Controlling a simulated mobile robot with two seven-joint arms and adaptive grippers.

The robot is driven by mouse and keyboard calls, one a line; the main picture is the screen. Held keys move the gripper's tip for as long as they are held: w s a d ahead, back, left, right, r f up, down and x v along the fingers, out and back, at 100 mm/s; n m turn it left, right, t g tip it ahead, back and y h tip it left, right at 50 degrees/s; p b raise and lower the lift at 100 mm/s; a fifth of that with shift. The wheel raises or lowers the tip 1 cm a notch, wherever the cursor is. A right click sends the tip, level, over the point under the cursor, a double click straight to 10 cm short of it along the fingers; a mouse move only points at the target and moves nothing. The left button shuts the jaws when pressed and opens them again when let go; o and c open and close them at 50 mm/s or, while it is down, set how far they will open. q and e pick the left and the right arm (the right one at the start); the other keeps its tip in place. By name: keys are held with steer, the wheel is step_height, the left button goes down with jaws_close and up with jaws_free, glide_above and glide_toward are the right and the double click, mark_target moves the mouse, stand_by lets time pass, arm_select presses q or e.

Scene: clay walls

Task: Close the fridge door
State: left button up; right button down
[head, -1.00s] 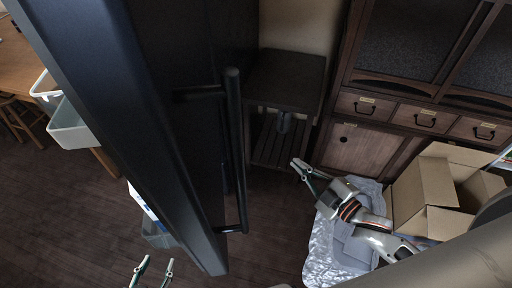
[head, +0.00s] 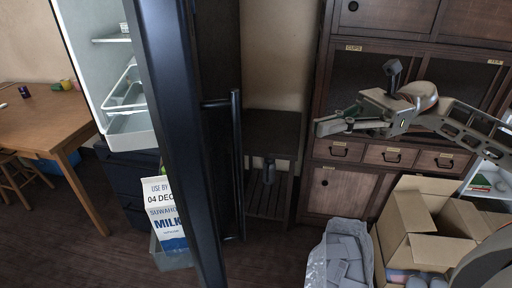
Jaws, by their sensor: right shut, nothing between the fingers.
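The fridge door (head: 172,110) stands open and is seen nearly edge-on, dark, running top to bottom left of centre. Its long black handle (head: 238,165) is on the door's right-hand face. Left of the door, the white fridge interior (head: 92,65) shows, with shelves and a clear drawer. A milk carton (head: 164,215) stands in a clear bin on the door's inner side, partly hidden by the door edge. My right gripper (head: 320,127) is shut and empty, to the right of the handle and apart from it, in front of the wooden cabinet. My left gripper is not in view.
A small dark stand (head: 272,125) is behind the handle. A wooden cabinet (head: 345,190) fills the back right. An open cardboard box (head: 405,225) and a grey-filled clear bag (head: 342,255) sit at lower right. A wooden table (head: 40,125) is at left.

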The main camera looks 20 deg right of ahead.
arm_select(q)
steer(key=p, duration=0.1)
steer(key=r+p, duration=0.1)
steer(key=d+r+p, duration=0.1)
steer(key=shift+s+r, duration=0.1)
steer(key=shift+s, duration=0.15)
arm_select(e)
steer(key=a, duration=1.3)
steer(key=shift+a, duration=0.2)
arm_select(q)
steer(key=shift+p, duration=0.3)
arm_select(e)
steer(key=shift+a, duration=0.1)
